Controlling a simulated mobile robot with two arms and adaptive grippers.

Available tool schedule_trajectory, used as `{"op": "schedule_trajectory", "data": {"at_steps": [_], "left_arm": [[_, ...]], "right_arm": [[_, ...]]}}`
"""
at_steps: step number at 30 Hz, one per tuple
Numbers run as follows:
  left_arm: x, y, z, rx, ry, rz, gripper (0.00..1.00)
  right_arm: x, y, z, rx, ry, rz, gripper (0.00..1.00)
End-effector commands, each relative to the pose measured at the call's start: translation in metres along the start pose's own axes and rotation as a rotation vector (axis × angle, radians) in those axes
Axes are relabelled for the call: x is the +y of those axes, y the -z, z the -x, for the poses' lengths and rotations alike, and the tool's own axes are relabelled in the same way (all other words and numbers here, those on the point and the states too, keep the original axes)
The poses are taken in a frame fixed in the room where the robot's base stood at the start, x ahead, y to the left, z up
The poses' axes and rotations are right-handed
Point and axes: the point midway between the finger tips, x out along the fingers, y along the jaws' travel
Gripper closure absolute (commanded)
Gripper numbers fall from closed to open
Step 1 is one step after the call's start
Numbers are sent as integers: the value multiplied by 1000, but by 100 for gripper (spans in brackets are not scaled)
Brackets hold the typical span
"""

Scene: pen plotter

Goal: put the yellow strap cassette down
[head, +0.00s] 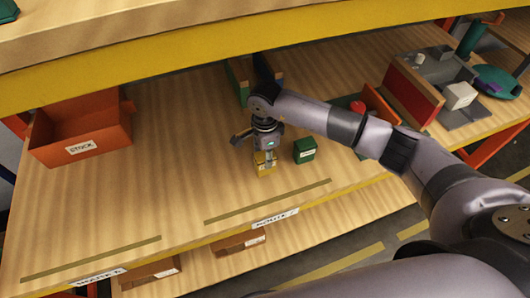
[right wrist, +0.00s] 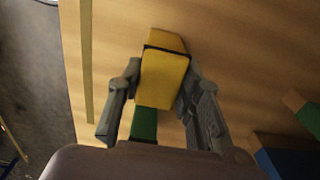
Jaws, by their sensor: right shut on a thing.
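The yellow strap cassette (head: 264,167) is a small yellow block with a dark band. It shows large in the right wrist view (right wrist: 163,72), between the two fingers of my right gripper (right wrist: 160,95). In the head view my right gripper (head: 265,152) points down over the wooden shelf board (head: 190,120) and is shut on the cassette. The cassette is at or close above the board; I cannot tell whether it touches. My left gripper is not in view.
A green labelled block (head: 305,150) stands just right of the cassette. An orange STOCK bin (head: 85,130) is at the left. A green block and a blue block (right wrist: 285,160) stand behind. Red panels (head: 412,95) and a grey machine (head: 440,70) are at the right. The board's left middle is clear.

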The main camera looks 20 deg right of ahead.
Motion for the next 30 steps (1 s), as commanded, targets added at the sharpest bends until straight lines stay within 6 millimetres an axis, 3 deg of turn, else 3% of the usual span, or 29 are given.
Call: {"op": "schedule_trajectory", "data": {"at_steps": [9, 10, 18, 30], "left_arm": [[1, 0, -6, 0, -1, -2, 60], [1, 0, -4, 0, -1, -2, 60], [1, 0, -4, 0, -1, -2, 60], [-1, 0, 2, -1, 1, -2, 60]], "right_arm": [[0, 0, -4, 0, 2, 0, 98], [0, 0, -3, 0, 1, 0, 65], [0, 0, -2, 0, 1, -1, 47], [0, 0, 4, -1, 0, -1, 47]]}}
